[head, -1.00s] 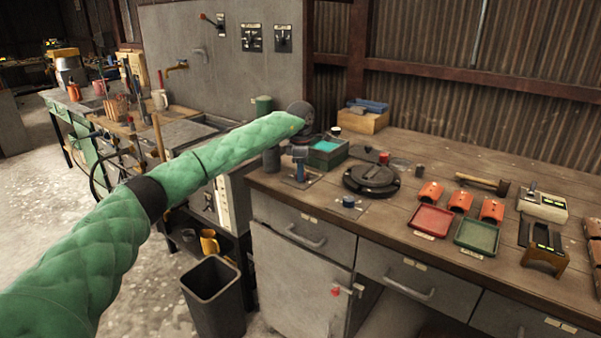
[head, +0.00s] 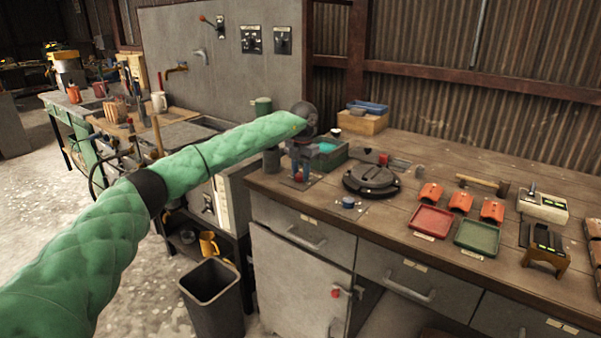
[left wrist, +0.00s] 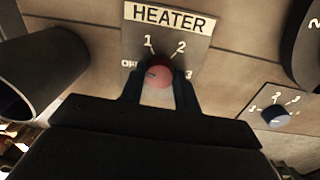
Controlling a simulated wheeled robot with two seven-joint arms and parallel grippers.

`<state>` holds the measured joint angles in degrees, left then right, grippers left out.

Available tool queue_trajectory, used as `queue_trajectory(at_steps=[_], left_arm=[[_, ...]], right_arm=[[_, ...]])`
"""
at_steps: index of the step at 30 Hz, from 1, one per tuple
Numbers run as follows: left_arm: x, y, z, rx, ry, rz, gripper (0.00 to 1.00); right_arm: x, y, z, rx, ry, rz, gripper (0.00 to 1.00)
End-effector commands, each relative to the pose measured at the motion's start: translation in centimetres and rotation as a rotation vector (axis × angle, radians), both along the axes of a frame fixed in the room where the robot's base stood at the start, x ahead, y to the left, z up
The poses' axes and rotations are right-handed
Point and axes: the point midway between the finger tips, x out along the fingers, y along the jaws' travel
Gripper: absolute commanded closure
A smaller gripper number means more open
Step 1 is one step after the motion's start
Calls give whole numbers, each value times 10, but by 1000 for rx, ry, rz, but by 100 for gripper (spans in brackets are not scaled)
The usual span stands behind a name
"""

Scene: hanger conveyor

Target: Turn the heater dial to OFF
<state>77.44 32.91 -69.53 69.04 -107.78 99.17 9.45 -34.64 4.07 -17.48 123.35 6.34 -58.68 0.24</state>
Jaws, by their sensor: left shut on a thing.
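The heater dial (left wrist: 158,73) is a round pinkish-red knob on a plate (left wrist: 190,49) labelled HEATER, with OFF at left, 1 and 2 above and 3 at right. A small dark mark shows on the knob's left side, facing OFF; I cannot tell if it lines up exactly. My left gripper (left wrist: 157,86) is shut on the knob, one dark finger on each side. In the head view the red dial (head: 298,177) shows low between the fingers of my left gripper (head: 300,166), at the bench's left end. My right gripper is not in view.
A second dial, blue, (head: 348,202) sits to the right on its own plate. A round black lidded thing (head: 371,180) stands behind it. A green box (head: 328,154) is close behind the gripper. A dark cylinder (left wrist: 42,72) is left of the plate in the wrist view.

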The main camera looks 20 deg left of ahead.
Motion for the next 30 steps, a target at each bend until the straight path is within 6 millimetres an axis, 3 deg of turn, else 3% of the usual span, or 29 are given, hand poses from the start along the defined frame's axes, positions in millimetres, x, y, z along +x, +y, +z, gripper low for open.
queue_trajectory(at_steps=[12,30], left_arm=[[1,1,3,-1,-3,225,91],[2,1,3,-1,-5,270,91]], right_arm=[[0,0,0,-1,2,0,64],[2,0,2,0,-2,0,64]])
